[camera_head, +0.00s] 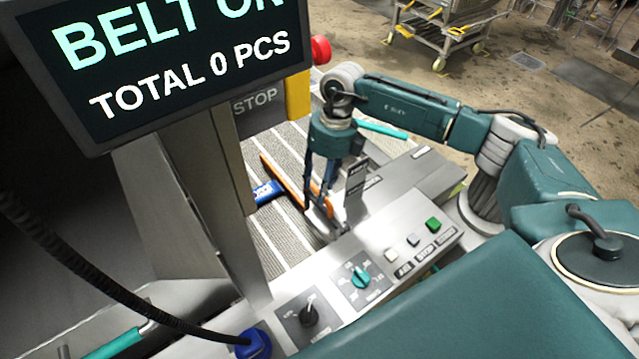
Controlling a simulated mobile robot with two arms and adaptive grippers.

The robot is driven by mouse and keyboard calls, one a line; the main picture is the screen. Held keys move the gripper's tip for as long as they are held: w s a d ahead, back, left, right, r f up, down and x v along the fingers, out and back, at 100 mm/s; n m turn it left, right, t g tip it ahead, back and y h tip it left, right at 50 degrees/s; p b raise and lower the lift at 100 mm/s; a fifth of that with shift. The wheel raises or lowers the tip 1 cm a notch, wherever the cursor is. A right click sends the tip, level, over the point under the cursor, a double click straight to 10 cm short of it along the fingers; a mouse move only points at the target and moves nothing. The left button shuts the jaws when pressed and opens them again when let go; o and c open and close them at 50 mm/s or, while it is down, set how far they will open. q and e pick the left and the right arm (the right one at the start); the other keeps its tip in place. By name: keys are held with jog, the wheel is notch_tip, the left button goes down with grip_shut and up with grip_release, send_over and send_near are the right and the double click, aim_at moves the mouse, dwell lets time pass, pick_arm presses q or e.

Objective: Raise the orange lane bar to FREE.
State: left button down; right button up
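The orange lane bar (284,181) lies low and slanting across the grey striped belt, its near end by my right gripper's fingers. My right gripper (319,205) points down from above at this near end. Its two dark fingers show with a gap between them and partly cover the bar. I cannot tell whether they touch or clamp it. A grey upright plate (355,184) with small lettering stands just right of the fingers; I cannot read it. My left gripper is not in view.
A blue item (266,192) lies on the belt beside the bar. A control panel (385,262) with buttons and a teal knob is in front. A display (180,60) reads "BELT ON, TOTAL 0 PCS". A red knob (320,49) is near it. A cart (445,25) stands behind.

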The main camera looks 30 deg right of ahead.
jog(key=shift+s+a+f, duration=0.1)
jog(key=shift+f, duration=0.55)
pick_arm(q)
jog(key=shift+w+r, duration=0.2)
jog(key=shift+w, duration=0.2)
pick_arm(e)
grip_shut()
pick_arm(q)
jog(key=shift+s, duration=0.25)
